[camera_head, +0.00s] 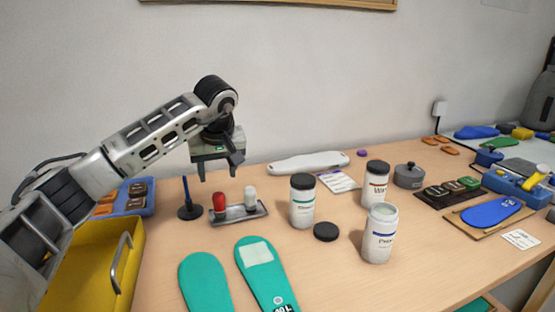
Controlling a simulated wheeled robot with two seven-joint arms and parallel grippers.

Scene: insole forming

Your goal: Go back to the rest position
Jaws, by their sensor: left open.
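My left arm comes in from the left, and its gripper (218,171) points down, open and empty. It hangs above a small metal tray (250,214) that holds a red-topped bottle (219,206) and a white bottle (251,198). The gripper appears clear of both bottles and of the table (325,275). My right gripper does not show in this view.
A yellow bin (88,262) with a grey handle stands at the left. Two teal insoles (263,272) lie in front. Several jars, one uncapped (379,235), stand mid-table near a loose black lid (326,231). A blue insole (491,212) lies at the right.

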